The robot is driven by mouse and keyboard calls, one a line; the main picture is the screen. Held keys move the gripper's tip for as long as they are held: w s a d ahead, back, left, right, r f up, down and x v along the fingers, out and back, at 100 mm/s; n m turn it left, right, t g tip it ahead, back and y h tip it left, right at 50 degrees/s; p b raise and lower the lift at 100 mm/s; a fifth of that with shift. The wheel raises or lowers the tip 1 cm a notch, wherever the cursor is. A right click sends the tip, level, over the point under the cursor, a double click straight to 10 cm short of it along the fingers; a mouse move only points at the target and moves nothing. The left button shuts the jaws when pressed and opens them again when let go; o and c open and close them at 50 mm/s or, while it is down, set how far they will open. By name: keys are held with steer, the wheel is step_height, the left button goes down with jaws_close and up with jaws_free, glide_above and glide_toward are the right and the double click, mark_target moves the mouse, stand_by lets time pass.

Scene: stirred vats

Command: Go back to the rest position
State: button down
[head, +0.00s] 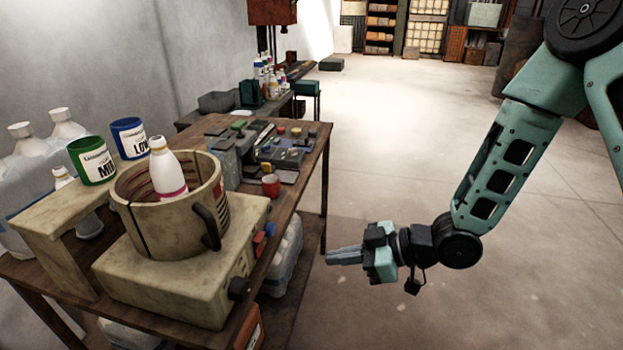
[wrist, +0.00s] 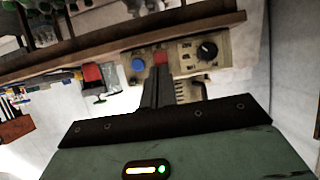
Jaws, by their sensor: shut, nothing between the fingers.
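My gripper (head: 345,255) is shut and empty. It hangs in free air to the right of the wooden table, pointing left in the head view. In the wrist view the closed fingers (wrist: 158,92) reach up the middle of the picture, in front of the control panel (wrist: 208,52) with its black knob, blue button and red button. My teal arm comes down from the upper right of the head view. The beige stirring machine (head: 180,280) stands on the table with a vat (head: 150,235) on top. A white bottle (head: 168,172) stands in the vat.
The wooden table (head: 314,150) has its right edge left of my gripper. The floor (head: 400,140) beyond is clear.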

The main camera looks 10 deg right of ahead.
steer(key=s+d+r+m+g+h, duration=0.2)
steer(key=s+r+h, duration=0.3)
steer(key=s, duration=0.5)
steer(key=s+d+r+m+g+h, duration=0.1)
steer(key=s+r+m+h, duration=0.3)
steer(key=s, duration=0.7)
step_height(320, 180, up, 2)
steer(key=g+h, duration=0.1)
steer(key=h, duration=0.1)
steer(key=shift+d+h, duration=0.3)
steer(key=shift+d, duration=0.05)
steer(key=shift+w+r, duration=0.1)
